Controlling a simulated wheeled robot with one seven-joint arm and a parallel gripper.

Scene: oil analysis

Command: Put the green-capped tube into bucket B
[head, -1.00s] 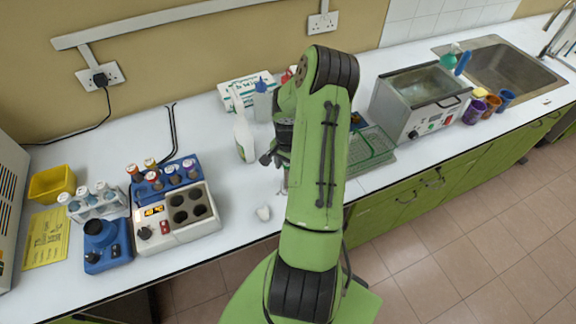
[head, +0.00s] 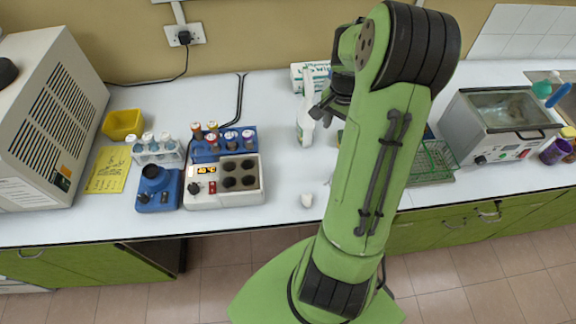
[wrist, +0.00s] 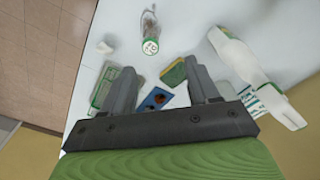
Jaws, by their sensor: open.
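A clear tube with a green-rimmed, white-topped cap (wrist: 150,46) shows in the wrist view, beyond my fingertips and apart from them. I take it for the green-capped tube; it looks upright, seen from above. In the head view my arm mostly hides that spot. My gripper (wrist: 161,78) is open, with nothing held between its two grey fingers. In the head view my gripper (head: 322,108) is above the counter, by the white spray bottle (head: 306,125). I cannot make out a bucket marked B in either view.
A small white object (head: 306,200) lies near the counter's front edge. A heater block (head: 222,182), blue tube rack (head: 224,145) and white tube rack (head: 157,150) stand left. A green wire basket (head: 433,160) and water bath (head: 500,123) stand right.

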